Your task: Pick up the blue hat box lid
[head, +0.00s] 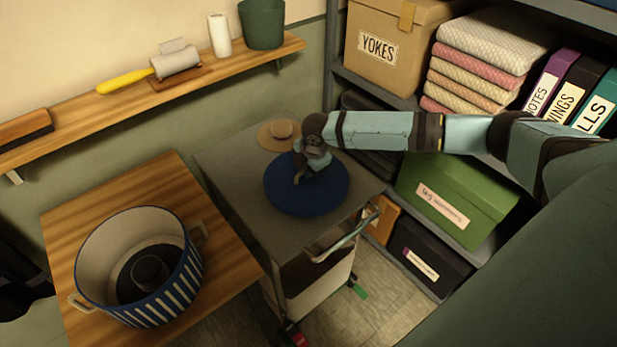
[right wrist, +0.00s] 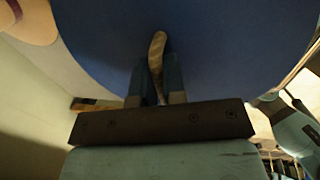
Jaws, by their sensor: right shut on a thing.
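The blue hat box lid (head: 325,200) is a flat round disc at the grey cart, seen from above in the head view. I cannot tell whether it rests on the cart top or hangs just over it. My right gripper (head: 301,172) is over the lid's upper left part, shut on its small tan handle. The right wrist view shows the tan handle (right wrist: 157,50) between the two fingers, with the blue underside or face of the lid (right wrist: 230,40) filling the upper part. My left gripper is in neither view.
A straw hat (head: 279,134) lies on the grey cart (head: 238,165) beside the lid. A blue-and-white striped open box (head: 160,290) with a dark hat inside stands on the wooden table (head: 75,215). Shelves with a green box (head: 450,195) stand at right; a wall shelf (head: 100,102) is behind.

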